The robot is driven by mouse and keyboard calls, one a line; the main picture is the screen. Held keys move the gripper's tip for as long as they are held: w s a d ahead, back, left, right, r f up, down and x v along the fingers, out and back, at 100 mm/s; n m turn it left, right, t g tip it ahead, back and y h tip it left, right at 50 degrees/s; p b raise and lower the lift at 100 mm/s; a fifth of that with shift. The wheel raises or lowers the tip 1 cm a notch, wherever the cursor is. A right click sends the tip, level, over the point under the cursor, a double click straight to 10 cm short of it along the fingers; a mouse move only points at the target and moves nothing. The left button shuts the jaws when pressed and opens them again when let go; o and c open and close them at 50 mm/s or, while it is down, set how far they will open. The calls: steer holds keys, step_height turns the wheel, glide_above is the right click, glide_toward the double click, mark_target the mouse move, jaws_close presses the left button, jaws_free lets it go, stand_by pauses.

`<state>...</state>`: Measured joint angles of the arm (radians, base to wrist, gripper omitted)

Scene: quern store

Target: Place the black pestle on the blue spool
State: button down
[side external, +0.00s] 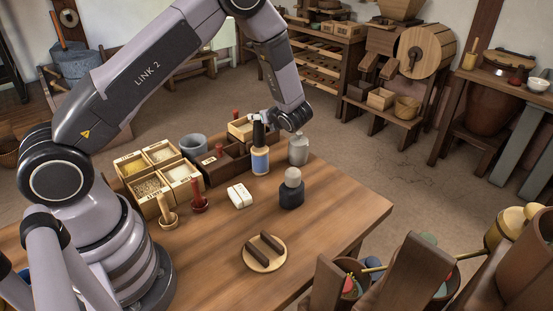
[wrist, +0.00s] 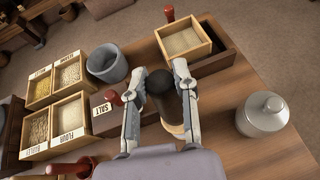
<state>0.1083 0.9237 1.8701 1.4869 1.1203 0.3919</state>
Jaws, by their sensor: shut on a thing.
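My gripper (wrist: 158,84) is shut on the black pestle, seen in the side view (side external: 259,132) as a dark upright shape and in the wrist view (wrist: 160,80) as a dark rounded top between the fingers. The blue spool (side external: 260,161), with pale wooden ends and a blue middle, is upright directly below the pestle. The pestle's lower end meets the spool's top in the picture; I cannot tell whether they touch or a small gap is left. In the side view the fingers are partly hidden behind the pestle.
A grey lidded canister (side external: 298,150) stands close on the right. A dark jar with a pale knob (side external: 291,190), a white block (side external: 240,196) and a round wooden board (side external: 264,254) are nearer the front. Labelled boxes (wrist: 65,121) and a grey mortar (wrist: 107,64) stand left.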

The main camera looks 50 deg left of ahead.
steer(key=shift+f, duration=0.5)
steer(key=shift+f, duration=0.15)
steer(key=c, duration=0.9)
jaws_free()
